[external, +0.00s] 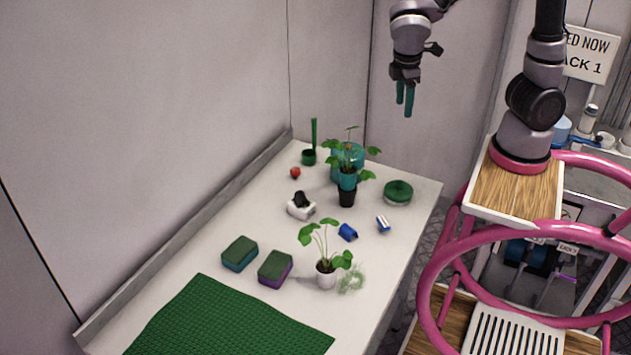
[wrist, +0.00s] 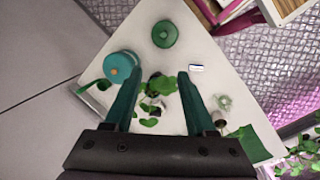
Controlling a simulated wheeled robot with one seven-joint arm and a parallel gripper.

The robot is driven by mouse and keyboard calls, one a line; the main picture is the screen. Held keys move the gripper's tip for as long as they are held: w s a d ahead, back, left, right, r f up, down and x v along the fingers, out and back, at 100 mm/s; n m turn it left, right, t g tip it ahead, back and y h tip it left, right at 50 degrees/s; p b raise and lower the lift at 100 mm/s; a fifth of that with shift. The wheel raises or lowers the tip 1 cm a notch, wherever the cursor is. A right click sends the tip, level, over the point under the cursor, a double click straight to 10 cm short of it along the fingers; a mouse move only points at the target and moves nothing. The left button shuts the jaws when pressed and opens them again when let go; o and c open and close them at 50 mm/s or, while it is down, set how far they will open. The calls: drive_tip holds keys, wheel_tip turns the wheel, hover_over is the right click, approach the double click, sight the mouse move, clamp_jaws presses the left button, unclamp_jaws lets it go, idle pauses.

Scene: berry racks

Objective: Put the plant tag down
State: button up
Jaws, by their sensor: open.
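My gripper (external: 404,98) has teal fingers and hangs high above the far end of the white table, apart from everything on it. In the wrist view my gripper (wrist: 159,80) is open with nothing held between the fingers; the plants below show through the gap. No object is clearly recognisable as the plant tag. A small blue-and-white piece (external: 383,224) lies near the table's right edge and looks like a flat white rectangle (wrist: 195,68) in the wrist view; I cannot tell if it is the tag.
A potted plant in a black pot (external: 347,196) stands before a teal canister (external: 337,174). A green round lid (external: 398,192), a blue piece (external: 347,232), a white-potted plant (external: 326,278), sponges (external: 240,253) and a green mat (external: 220,325) share the table (external: 250,215).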

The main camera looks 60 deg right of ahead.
drive_tip(key=s+d+r+m+t+y, duration=0.2)
drive_tip(key=s+d+r+m+t, duration=0.1)
drive_tip(key=d+r+m, duration=0.3)
drive_tip(key=s+d+r+m+t+y, duration=0.2)
drive_tip(key=s+d+r+m+t, duration=0.2)
drive_tip(key=d+r+m, duration=0.2)
drive_tip(key=shift+d+r, duration=1)
drive_tip(key=shift+r, duration=0.35)
